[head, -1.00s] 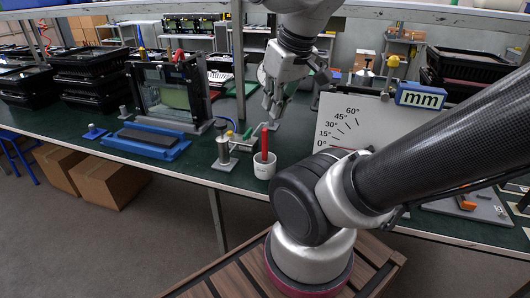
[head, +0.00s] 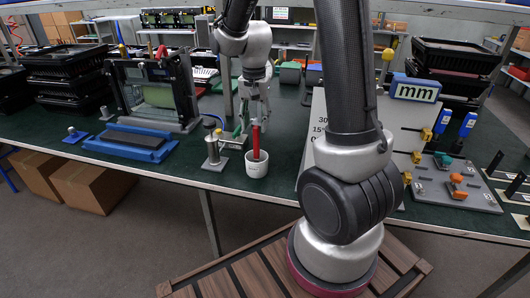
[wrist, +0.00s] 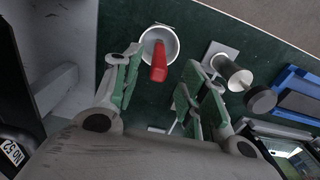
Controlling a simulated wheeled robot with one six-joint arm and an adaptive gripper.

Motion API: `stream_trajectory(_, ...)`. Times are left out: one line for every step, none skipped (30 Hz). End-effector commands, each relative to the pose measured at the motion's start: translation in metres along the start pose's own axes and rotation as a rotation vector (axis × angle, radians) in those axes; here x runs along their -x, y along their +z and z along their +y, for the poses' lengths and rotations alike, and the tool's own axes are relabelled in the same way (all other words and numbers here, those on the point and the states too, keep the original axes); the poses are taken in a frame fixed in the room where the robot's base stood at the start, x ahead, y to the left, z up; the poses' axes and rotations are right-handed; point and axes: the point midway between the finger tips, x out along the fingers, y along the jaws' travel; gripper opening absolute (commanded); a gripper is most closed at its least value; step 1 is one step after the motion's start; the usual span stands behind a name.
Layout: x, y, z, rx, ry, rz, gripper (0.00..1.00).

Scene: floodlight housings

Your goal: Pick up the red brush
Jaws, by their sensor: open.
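The red brush (head: 256,141) stands upright in a white cup (head: 257,168) near the front edge of the green table. In the wrist view the brush (wrist: 158,62) shows from above, leaning within the cup (wrist: 168,38). My gripper (head: 256,112) is above and just behind the brush in the head view. In the wrist view my gripper (wrist: 155,85) is open, with a green-padded finger on each side and the red brush between and a little beyond them. The fingers do not visibly touch the brush. The lower part of the brush is hidden inside the cup.
A metal post on a base (head: 214,150) stands close left of the cup. A blue tray (head: 130,142) lies further left. A white angle board (head: 315,130) and a grey fixture plate (head: 455,185) are to the right, partly behind my arm.

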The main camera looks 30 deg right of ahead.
Motion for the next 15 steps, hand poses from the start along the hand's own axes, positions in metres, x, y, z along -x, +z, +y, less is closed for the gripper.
stream_trajectory(-0.006,0.000,-0.001,-0.005,0.004,-0.004,0.43)
stream_trajectory(-0.009,-0.001,-0.001,-0.007,0.005,-0.004,0.43)
stream_trajectory(-0.013,-0.001,-0.001,-0.008,0.004,-0.004,0.43)
stream_trajectory(-0.017,-0.001,-0.001,-0.008,0.005,-0.004,0.43)
stream_trajectory(-0.020,-0.001,-0.001,-0.007,0.005,-0.004,0.43)
stream_trajectory(-0.025,-0.001,-0.001,-0.007,0.004,-0.004,0.43)
stream_trajectory(-0.029,-0.001,0.000,-0.007,0.005,-0.004,0.43)
stream_trajectory(-0.033,-0.001,0.000,-0.007,0.005,-0.004,0.43)
stream_trajectory(-0.038,-0.001,0.000,-0.007,0.005,-0.005,0.43)
stream_trajectory(-0.043,-0.001,0.000,-0.007,0.006,-0.005,0.43)
stream_trajectory(-0.048,-0.002,0.000,-0.007,0.005,-0.005,0.43)
stream_trajectory(-0.055,-0.002,0.001,-0.007,0.006,-0.005,0.43)
stream_trajectory(-0.059,-0.002,0.001,-0.007,0.005,-0.005,0.43)
stream_trajectory(-0.064,-0.003,0.001,-0.006,0.005,-0.005,0.43)
stream_trajectory(-0.069,-0.003,0.000,-0.006,0.004,-0.004,0.43)
